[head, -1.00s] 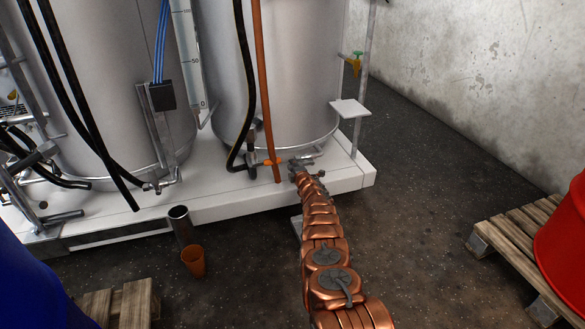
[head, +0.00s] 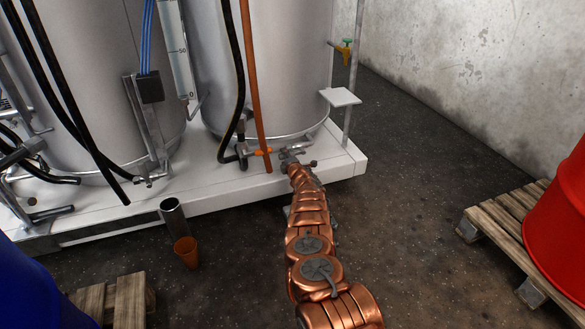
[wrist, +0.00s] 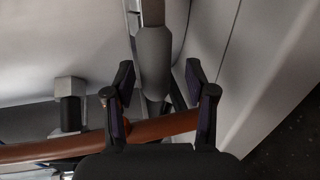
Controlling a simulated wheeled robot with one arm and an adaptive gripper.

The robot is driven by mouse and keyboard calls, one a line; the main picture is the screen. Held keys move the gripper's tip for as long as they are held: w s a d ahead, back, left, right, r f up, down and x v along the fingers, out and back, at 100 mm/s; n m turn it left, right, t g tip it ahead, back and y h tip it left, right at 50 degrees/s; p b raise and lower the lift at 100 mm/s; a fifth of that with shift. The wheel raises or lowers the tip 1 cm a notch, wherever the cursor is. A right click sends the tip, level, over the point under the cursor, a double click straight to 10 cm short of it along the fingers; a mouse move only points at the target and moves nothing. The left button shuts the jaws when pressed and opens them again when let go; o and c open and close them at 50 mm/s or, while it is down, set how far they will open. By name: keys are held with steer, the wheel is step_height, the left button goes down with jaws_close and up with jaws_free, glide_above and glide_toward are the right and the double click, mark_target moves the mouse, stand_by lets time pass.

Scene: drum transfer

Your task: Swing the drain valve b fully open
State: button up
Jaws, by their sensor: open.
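My gripper (head: 291,156) is at the foot of the right tank, beside its low outlet fittings. In the wrist view its two dark fingers (wrist: 158,82) are apart. A grey rounded grip on a metal bar (wrist: 153,58) shows between and beyond the fingertips; it looks like a valve lever, but I cannot tell if the fingers touch it. An orange-brown bar or hose (wrist: 150,131) crosses behind the fingers. In the head view a small orange fitting (head: 263,152) is just left of my gripper. Which part is drain valve b is unclear; my gripper hides some of it.
The orange hose (head: 250,80) and a black hose (head: 233,60) hang close left of my gripper. The white plinth (head: 230,192) lies below. A red drum (head: 560,230) on a pallet (head: 500,222) stands right; a blue drum (head: 30,280) stands left.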

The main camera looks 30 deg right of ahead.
steer(key=v, duration=1.1)
stand_by(0.6)
steer(key=shift+r, duration=0.1)
stand_by(0.4)
